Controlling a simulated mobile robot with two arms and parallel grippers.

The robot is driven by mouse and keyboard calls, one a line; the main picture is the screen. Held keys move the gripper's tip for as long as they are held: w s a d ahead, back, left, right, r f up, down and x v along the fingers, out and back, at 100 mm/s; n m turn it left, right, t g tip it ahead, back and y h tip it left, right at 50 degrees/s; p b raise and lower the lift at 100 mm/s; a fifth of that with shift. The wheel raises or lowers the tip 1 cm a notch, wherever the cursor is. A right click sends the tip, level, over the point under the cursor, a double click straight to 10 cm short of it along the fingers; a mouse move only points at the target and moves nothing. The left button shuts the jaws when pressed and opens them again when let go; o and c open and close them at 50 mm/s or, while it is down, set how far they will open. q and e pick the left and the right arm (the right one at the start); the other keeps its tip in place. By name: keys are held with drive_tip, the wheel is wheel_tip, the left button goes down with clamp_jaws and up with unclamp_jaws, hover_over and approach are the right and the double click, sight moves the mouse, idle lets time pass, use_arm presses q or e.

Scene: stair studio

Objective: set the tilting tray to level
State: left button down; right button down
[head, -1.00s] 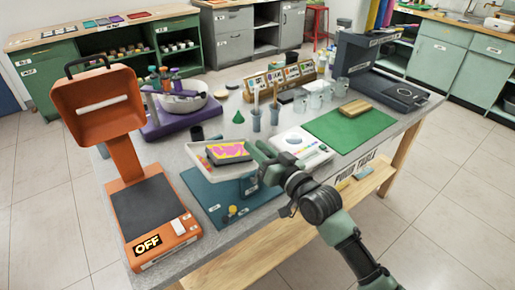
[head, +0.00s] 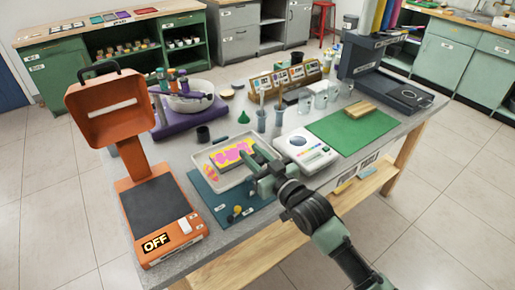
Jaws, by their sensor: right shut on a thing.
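The tilting tray (head: 234,184) is a pale shallow tray over a teal base (head: 211,202) near the table's front edge. A block with a pink and yellow top (head: 231,154) lies in it. My right gripper (head: 257,164) is at the tray's right side and shut, with its fingers over the tray's right edge. The tray's exact angle is hard to judge; its inside faces up towards me. The fingers hide part of the right rim. My left gripper is out of view.
An orange machine (head: 163,219) marked OFF stands left of the tray. A white device (head: 307,149) and a green mat (head: 353,128) lie to the right. A dark cup (head: 203,134), a green cone (head: 243,117) and blue cups (head: 261,121) stand behind.

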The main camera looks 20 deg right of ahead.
sight(262, 164)
drive_tip(key=c, duration=1.2)
unclamp_jaws()
drive_tip(key=shift+o, duration=0.2)
drive_tip(key=b+v, duration=0.1)
drive_tip(key=v, duration=0.6)
drive_tip(key=shift+s+d, duration=0.1)
drive_tip(key=shift+s, duration=0.25)
